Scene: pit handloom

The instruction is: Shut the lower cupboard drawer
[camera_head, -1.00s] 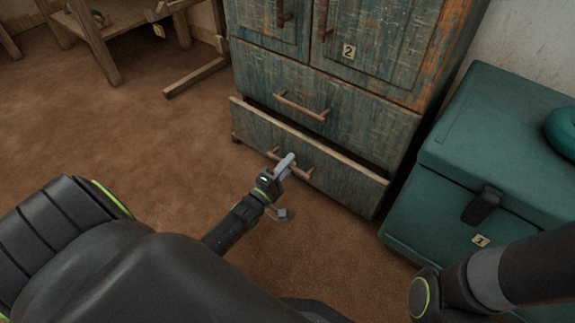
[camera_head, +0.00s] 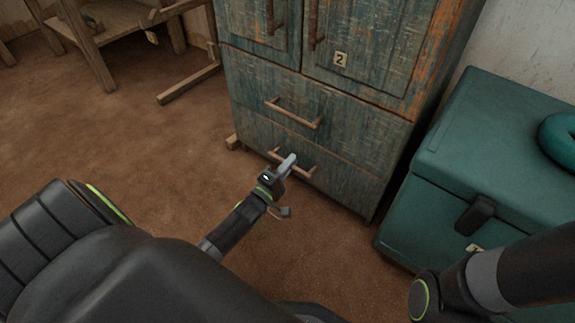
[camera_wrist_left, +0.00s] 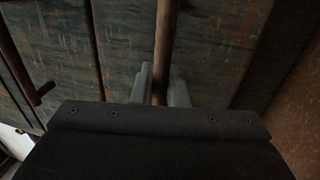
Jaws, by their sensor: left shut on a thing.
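The lower cupboard drawer (camera_head: 335,176) has a worn blue-green wooden front, which now looks level with the cupboard (camera_head: 365,125) around it. Its bar handle (camera_head: 305,172) is brown wood. My left gripper (camera_head: 288,164) is at this handle, with its fingers on either side of the bar. In the left wrist view the handle (camera_wrist_left: 163,50) runs between the two grey fingertips (camera_wrist_left: 160,88), which are shut on it. The gripper hides part of the handle. My right arm shows at the lower right, but its gripper is out of view.
The upper drawer (camera_head: 320,110) is shut above. A teal chest (camera_head: 430,215) with a teal ring (camera_head: 560,138) on it stands close to the cupboard's right. A wooden frame (camera_head: 190,85) stands at the back left. The brown floor at left is clear.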

